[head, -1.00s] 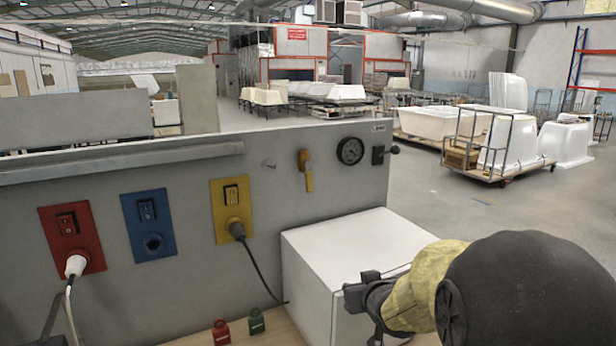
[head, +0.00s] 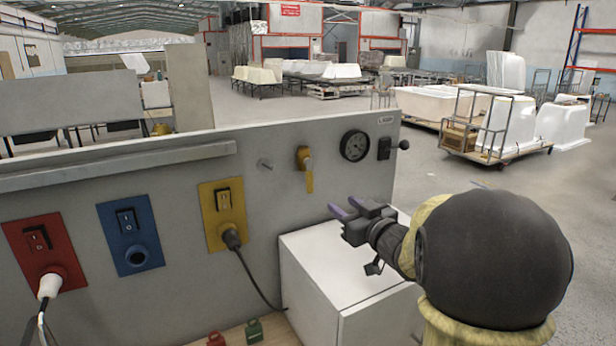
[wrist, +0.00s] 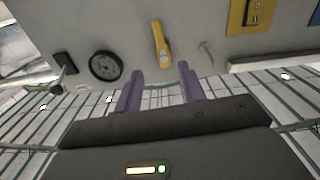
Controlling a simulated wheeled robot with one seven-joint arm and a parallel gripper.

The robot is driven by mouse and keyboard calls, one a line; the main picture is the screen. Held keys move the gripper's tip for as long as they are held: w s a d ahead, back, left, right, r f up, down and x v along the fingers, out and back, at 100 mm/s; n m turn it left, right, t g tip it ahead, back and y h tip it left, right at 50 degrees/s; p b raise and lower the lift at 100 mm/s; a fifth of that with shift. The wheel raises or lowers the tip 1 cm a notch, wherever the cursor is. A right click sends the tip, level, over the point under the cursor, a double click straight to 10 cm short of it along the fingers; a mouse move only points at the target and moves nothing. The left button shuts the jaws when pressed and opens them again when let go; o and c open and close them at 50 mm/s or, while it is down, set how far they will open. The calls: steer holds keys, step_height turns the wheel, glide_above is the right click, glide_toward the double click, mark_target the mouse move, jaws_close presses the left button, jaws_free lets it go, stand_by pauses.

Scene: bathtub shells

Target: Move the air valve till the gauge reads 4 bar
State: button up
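The air valve, a yellow lever handle (head: 306,170), sits on the grey panel, its handle hanging downward. It also shows in the wrist view (wrist: 161,45), just beyond the gap between my fingers. The round dark gauge (head: 354,146) is to the right of the valve; in the wrist view the gauge (wrist: 105,66) is left of it. The needle is too small to read. My gripper (head: 341,209) is open and empty, below and to the right of the valve, in front of the panel. Its two purple fingers (wrist: 157,84) stand apart and touch nothing.
A black lever switch (head: 385,148) is right of the gauge. A white box (head: 350,285) stands under my gripper. Red (head: 45,255), blue (head: 130,237) and yellow (head: 223,212) socket plates are to the left, with cables plugged into the red and yellow ones. A small peg (head: 264,164) sticks out near the valve.

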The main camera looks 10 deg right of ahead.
mark_target(311, 181)
steer(key=shift+s, duration=0.1)
steer(key=p+x, duration=0.7)
steer(key=x, duration=1)
steer(key=shift+w+f, duration=0.1)
steer(key=shift+w, duration=0.15)
steer(key=shift+c, duration=0.2)
jaws_close()
